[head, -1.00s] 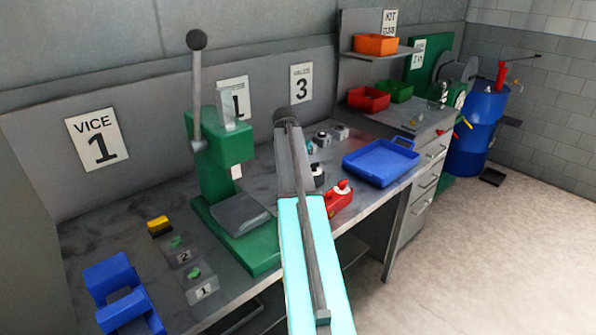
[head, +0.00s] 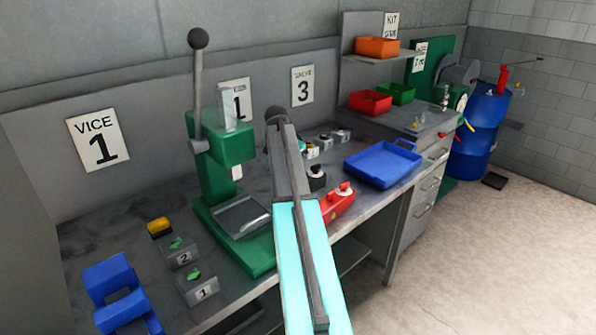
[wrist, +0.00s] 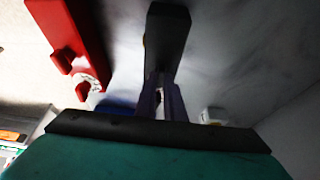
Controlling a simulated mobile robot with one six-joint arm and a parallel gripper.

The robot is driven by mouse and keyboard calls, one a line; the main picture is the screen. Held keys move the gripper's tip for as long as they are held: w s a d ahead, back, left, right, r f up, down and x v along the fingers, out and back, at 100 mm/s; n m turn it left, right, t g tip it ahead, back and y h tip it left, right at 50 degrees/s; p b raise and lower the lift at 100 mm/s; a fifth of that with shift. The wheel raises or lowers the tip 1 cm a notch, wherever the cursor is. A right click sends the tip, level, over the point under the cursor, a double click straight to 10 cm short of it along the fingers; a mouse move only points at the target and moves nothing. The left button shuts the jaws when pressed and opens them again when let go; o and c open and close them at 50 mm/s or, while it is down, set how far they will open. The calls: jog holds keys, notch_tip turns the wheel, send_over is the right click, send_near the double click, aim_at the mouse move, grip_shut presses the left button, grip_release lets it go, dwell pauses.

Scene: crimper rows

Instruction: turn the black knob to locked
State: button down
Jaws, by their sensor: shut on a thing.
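In the wrist view my gripper (wrist: 162,88) reaches down between its two narrow fingers, shut on a dark bar-shaped part that I take for the black knob (wrist: 167,38). The knob's marking and its locked mark cannot be seen in this dim view. In the head view my arm covers the fingers. A black round part with a pale ring (head: 316,178) shows just right of my arm, beside the red box (head: 338,206); I cannot tell whether it is the held knob. In the wrist view the red box (wrist: 72,35) stands apart, left of the fingers.
Several small knob boxes (head: 325,141) stand behind, towards the wall. A blue tray (head: 382,164) lies to the right. A green press (head: 222,160) with a tall lever stands left of my arm. Numbered switches (head: 197,287) and a blue vice (head: 118,290) are further left.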

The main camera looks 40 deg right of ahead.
jog(key=c, duration=1.8)
grip_release()
jog(key=shift+c, duration=0.2)
jog(key=shift+r, duration=0.1)
jog(key=p+v, duration=0.6)
jog(key=v, duration=0.7)
jog(key=shift+a+r, duration=0.25)
jog(key=shift+r, duration=0.05)
jog(key=shift+s, duration=0.1)
